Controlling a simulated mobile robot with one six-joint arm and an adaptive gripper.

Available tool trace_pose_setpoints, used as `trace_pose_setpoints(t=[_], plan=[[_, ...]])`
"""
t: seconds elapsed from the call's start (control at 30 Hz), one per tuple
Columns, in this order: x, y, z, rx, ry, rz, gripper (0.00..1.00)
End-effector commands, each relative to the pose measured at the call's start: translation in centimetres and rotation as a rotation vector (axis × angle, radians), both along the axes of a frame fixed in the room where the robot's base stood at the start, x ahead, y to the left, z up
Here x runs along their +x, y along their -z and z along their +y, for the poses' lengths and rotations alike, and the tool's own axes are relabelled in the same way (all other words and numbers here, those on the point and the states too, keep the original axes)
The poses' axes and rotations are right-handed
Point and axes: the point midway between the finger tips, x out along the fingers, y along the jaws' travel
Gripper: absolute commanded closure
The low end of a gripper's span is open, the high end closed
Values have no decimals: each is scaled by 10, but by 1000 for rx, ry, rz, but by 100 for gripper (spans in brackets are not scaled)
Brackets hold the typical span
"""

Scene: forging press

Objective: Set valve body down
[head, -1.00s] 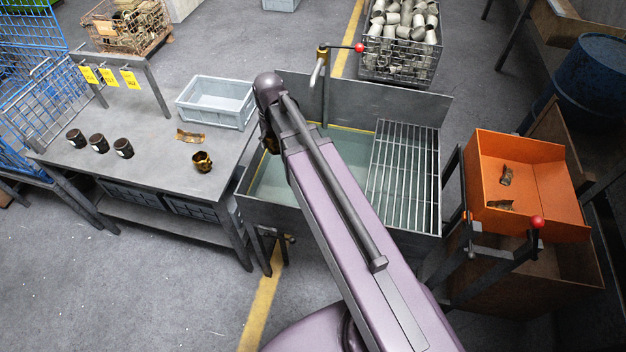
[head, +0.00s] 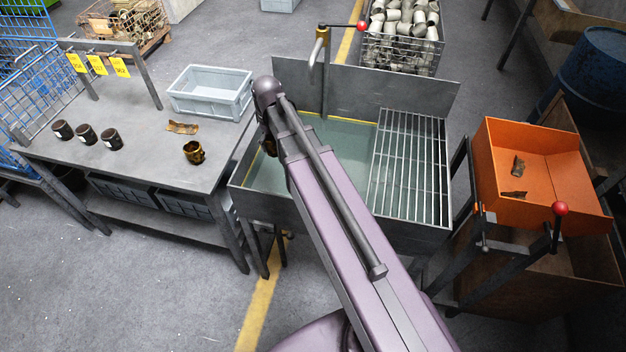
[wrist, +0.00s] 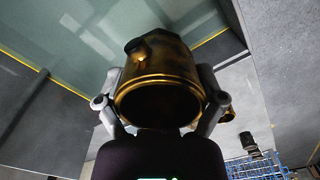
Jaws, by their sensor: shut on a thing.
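A brass-coloured valve body (wrist: 160,75) fills the middle of the wrist view, its round open end facing the camera. My gripper (wrist: 163,95) is shut on it, one finger against each side. In the head view the arm hides most of the gripper, over the left part of the sink (head: 340,221). Another brass-coloured body (head: 194,152) stands on the grey table (head: 150,168) left of the sink. Several dark cup-like parts with pale labels (head: 86,134) stand in a row on that table.
A grey-blue crate (head: 210,108) and a brown scrap (head: 182,127) are on the table, with bare tabletop in front. A slatted rack (head: 409,170) covers the sink's right side. A tap with a red knob (head: 362,26) rises behind. An orange bin (head: 555,165) is at right.

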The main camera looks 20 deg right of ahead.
Motion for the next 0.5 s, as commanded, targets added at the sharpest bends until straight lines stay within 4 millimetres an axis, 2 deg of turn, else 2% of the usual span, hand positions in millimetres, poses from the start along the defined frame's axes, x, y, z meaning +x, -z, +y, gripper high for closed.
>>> trace_pose_setpoints(t=[0.03,0.5], plan=[[3,17,0,0,-10,0,73],[20,95,-3,0,-115,0,73]])
